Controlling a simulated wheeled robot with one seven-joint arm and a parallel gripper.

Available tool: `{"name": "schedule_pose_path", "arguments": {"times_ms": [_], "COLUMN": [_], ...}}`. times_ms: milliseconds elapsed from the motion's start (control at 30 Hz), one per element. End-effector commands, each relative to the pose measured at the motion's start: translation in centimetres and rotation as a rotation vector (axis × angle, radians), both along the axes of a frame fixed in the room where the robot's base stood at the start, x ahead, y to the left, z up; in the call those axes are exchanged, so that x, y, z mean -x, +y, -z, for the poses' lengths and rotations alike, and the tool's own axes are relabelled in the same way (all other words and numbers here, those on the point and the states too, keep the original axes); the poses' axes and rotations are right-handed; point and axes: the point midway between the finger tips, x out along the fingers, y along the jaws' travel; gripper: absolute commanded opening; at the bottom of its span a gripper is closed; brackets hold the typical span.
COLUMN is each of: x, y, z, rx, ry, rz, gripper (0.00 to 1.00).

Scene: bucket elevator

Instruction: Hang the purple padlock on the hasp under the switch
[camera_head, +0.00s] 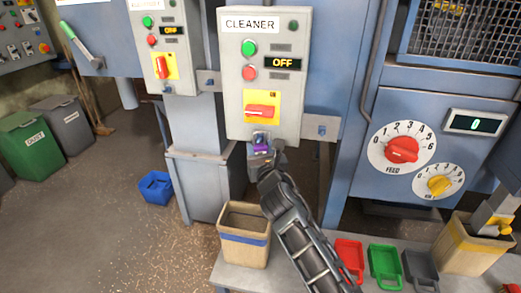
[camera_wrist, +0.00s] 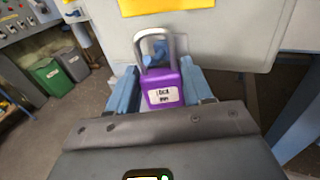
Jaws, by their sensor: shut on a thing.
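The purple padlock (camera_head: 261,147) is between the fingers of my gripper (camera_head: 261,157), just below the CLEANER switch box (camera_head: 231,103). In the wrist view the padlock (camera_wrist: 163,90) stands upright, with its grey shackle (camera_wrist: 154,46) on top and a white label in front. The blue fingers of my gripper (camera_wrist: 160,92) are shut on its sides. The red switch handle (camera_head: 262,110) lies level on a yellow plate, and the display reads OFF. A blue piece (camera_wrist: 161,52), perhaps the hasp, shows behind the shackle; whether they touch I cannot tell.
A second switch box (camera_head: 164,67) stands to the left. The FEED dial (camera_head: 402,150) is on the blue panel at right. Floor at left is mostly clear.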

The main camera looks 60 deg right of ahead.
Motion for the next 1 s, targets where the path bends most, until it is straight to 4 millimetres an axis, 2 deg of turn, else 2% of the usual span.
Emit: {"name": "schedule_pose_path", "arguments": {"times_ms": [667, 1000], "x": [0.0, 0.0], "y": [0.0, 0.0], "z": [1.5, 1.5], "rx": [0.001, 0.001], "ry": [-0.001, -0.001], "rz": [-0.001, -0.001], "gripper": [0.17, 0.17]}}
